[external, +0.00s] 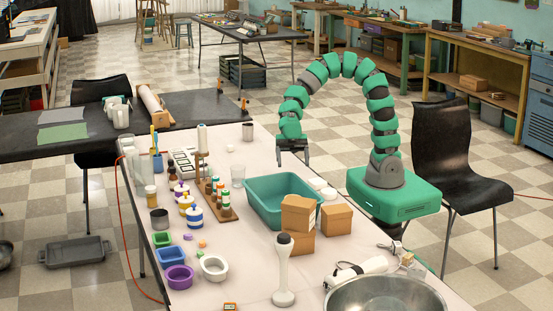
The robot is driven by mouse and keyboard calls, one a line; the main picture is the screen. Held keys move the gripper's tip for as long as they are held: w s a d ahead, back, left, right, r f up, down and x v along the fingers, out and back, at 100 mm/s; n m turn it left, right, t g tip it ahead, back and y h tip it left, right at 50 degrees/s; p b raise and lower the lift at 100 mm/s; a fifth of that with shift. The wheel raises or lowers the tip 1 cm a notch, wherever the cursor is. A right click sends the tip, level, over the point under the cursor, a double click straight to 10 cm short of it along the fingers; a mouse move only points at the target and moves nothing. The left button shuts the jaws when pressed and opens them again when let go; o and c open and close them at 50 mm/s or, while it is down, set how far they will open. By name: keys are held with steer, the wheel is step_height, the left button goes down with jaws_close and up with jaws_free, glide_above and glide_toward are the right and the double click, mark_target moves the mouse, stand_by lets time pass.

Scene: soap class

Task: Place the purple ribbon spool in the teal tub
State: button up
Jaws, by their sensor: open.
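The teal tub (262,204) stands in the middle of the pale table. Its front right side is partly hidden by cardboard boxes, and I see nothing standing up out of it. Several small ribbon spools stand left of the tub. The one at the back, which looks purple and white (181,190), is probably the purple ribbon spool, but it is too small to be sure. My gripper (293,158) hangs in the air behind the tub, open and empty, pointing down. It is well apart from the spools, which lie to its left and nearer the camera.
A wooden rack of small bottles (227,213) stands between the spools and the tub. Cardboard boxes (335,219) stand at the tub's right front. A white pestle-like tool (284,280), a metal bowl (385,297) and a purple bowl (179,277) are nearer the camera.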

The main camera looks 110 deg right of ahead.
steer(key=shift+v, duration=1.25)
steer(key=w+d+r+m+t+h, duration=0.3)
steer(key=d+r+m+h, duration=0.1)
steer(key=r, duration=0.6)
steer(key=w+d+r+m+t+h, duration=0.3)
steer(key=r+m+h, duration=0.1)
steer(key=r, duration=0.6)
steer(key=s+r+m+t+h, duration=0.1)
steer(key=s+r+m+t, duration=0.1)
steer(key=r, duration=0.9)
steer(key=s+a+r+m+t+h, duration=0.1)
steer(key=s+r+m+t+h, duration=0.1)
steer(key=r, duration=1)
steer(key=shift+s+a+m+t+h, duration=0.3)
steer(key=shift+s+m+t, duration=0.55)
steer(key=shift+m, duration=0.35)
